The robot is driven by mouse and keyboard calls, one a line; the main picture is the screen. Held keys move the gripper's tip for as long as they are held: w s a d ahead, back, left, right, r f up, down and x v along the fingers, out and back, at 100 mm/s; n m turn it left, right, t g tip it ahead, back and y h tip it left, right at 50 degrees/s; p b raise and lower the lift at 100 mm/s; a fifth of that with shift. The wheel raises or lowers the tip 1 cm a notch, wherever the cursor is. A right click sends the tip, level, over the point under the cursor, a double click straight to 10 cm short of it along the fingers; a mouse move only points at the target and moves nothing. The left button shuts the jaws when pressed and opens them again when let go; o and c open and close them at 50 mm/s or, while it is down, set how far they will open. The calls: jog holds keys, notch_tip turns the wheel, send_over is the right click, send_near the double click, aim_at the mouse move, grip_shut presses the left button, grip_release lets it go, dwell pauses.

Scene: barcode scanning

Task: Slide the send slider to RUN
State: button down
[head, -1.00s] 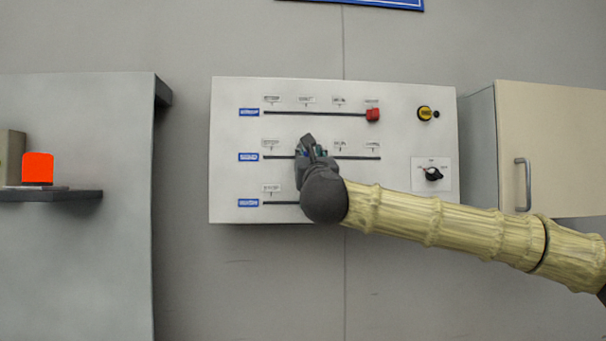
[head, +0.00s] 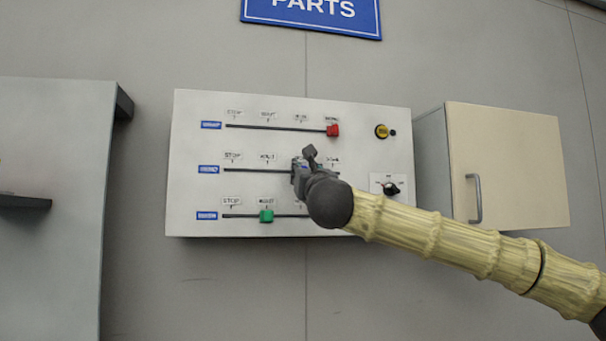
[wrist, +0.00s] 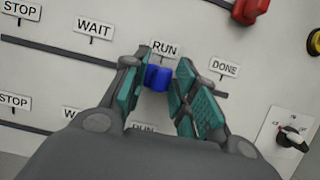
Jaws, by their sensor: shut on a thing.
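The control panel (head: 200,105) on the wall has three horizontal slider tracks. The middle track (head: 245,170), with a blue name plate (head: 208,169), has a blue knob (wrist: 157,77). In the wrist view the knob sits just below the RUN label (wrist: 165,49), between the WAIT label (wrist: 94,28) and the DONE label (wrist: 225,68). My gripper (head: 300,168) is shut on the blue knob; its teal finger pads stand on either side of it in the wrist view (wrist: 157,85). In the head view my gripper hides the knob and the middle row's RUN label.
A red knob (head: 333,130) sits at the right end of the top track. A green knob (head: 266,216) sits under WAIT on the bottom track. A yellow button (head: 381,131) and a rotary switch (head: 391,189) are at the right. A beige cabinet (head: 510,165) stands right of the panel.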

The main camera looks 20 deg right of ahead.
jog(key=c, duration=1.5)
grip_release()
jog(key=v, duration=1.2)
jog(key=shift+f, duration=0.1)
